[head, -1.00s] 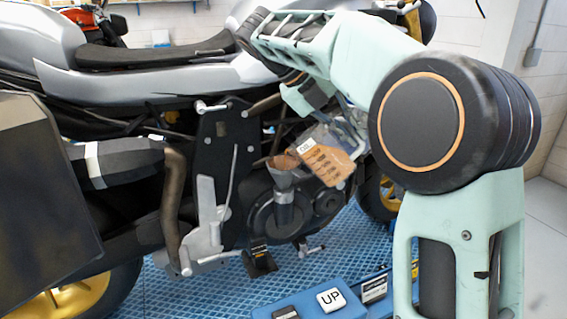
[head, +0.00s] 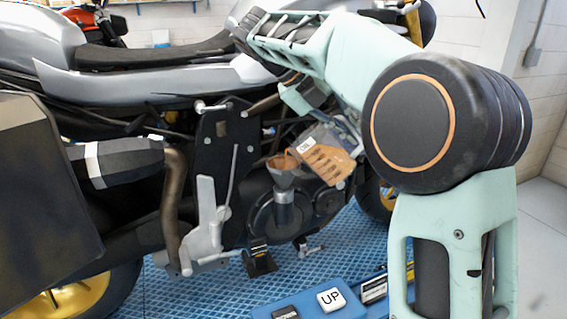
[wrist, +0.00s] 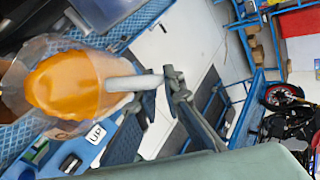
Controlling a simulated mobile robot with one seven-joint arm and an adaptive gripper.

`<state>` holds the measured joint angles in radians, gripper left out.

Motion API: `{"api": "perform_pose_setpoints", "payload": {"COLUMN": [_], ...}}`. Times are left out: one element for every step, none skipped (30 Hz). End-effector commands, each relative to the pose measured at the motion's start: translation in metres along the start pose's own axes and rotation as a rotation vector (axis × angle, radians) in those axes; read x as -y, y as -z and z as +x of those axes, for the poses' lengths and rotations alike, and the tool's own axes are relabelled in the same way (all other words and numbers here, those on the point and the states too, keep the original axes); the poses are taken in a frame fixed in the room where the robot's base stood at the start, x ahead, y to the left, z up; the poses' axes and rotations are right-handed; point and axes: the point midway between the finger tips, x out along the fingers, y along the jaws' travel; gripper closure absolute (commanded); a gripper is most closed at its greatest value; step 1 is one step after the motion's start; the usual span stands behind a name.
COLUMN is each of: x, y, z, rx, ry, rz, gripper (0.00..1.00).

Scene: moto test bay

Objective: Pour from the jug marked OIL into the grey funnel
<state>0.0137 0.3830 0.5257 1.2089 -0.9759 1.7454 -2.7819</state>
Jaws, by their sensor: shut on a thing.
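The clear jug (head: 327,164) holds orange-brown liquid and is tipped steeply to the left, its mouth at the grey funnel (head: 284,180). Brown liquid shows in the funnel's bowl, and a thin brown streak shows between mouth and funnel. The funnel stands upright at the motorcycle's engine. My gripper (wrist: 163,86) is shut on the jug's pale handle in the wrist view, where the jug (wrist: 75,86) shows its orange liquid. In the head view my arm partly hides the grip.
The motorcycle (head: 160,75) fills the left and middle, with a dark case (head: 45,190) at far left. A blue unit with a white UP button (head: 331,299) stands at the bottom. A small black item (head: 258,262) sits below the funnel. Blue grating covers the floor.

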Motion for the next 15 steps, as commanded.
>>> {"api": "perform_pose_setpoints", "payload": {"x": [0.0010, 0.0009, 0.0009, 0.0009, 0.0009, 0.0009, 0.0010, 0.0011, 0.0013, 0.0013, 0.0014, 0.0014, 0.0015, 0.0017, 0.0019], "y": [-0.0002, -0.0002, -0.0002, -0.0002, -0.0003, -0.0004, -0.0006, -0.0007, -0.0010, -0.0011, -0.0012, -0.0014, -0.0014, -0.0014, -0.0013], "z": [-0.0006, -0.0006, -0.0006, -0.0007, -0.0008, -0.0010, -0.0013, -0.0016, -0.0021, -0.0025, -0.0030, -0.0035, -0.0038, -0.0039, -0.0040], "rx": [0.001, 0.001, 0.001, 0.001, 0.001, 0.001, 0.001, 0.000, 0.000, -0.001, -0.001, -0.002, -0.002, -0.003, -0.003], "ry": [0.001, 0.001, 0.001, 0.001, 0.002, 0.003, 0.005, 0.007, 0.010, 0.012, 0.015, 0.018, 0.019, 0.021, 0.022], "rz": [0.002, 0.002, 0.002, 0.002, 0.001, 0.001, 0.000, -0.001, -0.002, -0.003, -0.004, -0.006, -0.007, -0.007, -0.007], "gripper": [1.00, 1.00, 1.00, 1.00, 1.00, 1.00, 1.00, 1.00, 1.00, 1.00, 1.00, 1.00, 1.00, 1.00, 1.00]}}
